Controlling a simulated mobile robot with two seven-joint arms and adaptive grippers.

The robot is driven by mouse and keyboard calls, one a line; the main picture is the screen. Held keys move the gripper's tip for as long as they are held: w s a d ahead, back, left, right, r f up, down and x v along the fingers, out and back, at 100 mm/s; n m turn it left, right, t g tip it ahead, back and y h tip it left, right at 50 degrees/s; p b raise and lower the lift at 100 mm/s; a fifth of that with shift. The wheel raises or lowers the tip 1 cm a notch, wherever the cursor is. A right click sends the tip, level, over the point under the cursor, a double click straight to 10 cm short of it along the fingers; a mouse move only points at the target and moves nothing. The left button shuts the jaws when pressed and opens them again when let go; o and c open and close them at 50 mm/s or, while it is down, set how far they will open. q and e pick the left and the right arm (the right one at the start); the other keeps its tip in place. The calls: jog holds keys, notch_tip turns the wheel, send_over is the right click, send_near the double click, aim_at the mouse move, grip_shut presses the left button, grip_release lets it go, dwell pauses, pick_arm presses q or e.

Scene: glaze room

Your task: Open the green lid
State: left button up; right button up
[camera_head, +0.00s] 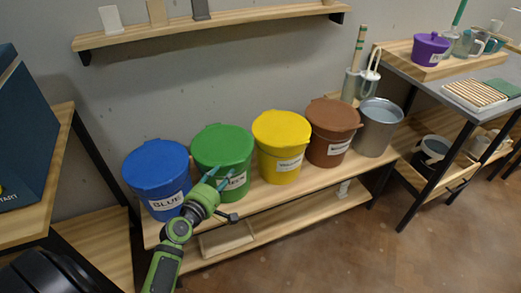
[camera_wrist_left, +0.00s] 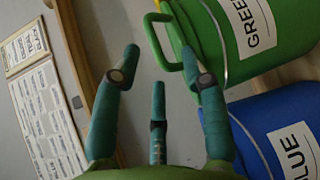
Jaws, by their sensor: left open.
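The green bucket (camera_head: 238,172) stands on the wooden bench between the blue and yellow ones, its green lid (camera_head: 222,141) on top and closed. In the left wrist view, the green bucket (camera_wrist_left: 222,45) is at the upper right with a green loop handle (camera_wrist_left: 151,38) sticking out. My left gripper (camera_wrist_left: 158,68) is open and empty there; one finger overlaps the handle's edge, and I cannot tell whether they touch. My right gripper is not in view.
The blue bucket (camera_head: 157,172) stands close on the left. The yellow (camera_head: 282,140), brown (camera_head: 333,125) and metal (camera_head: 379,128) buckets stand to the right. A wooden wall shelf (camera_head: 215,22) hangs above. A grey table (camera_head: 455,88) holds a purple pot (camera_head: 429,49).

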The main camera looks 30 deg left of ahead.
aim_at(231, 164)
pick_arm(q)
jog(key=shift+w+r, duration=0.35)
jog(key=shift+w, duration=0.05)
jog(key=w, duration=0.5)
jog(key=shift+a+f, duration=0.25)
jog(key=shift+f, duration=0.1)
jog(key=shift+w, duration=0.4)
jog(key=shift+c, duration=0.8)
grip_shut()
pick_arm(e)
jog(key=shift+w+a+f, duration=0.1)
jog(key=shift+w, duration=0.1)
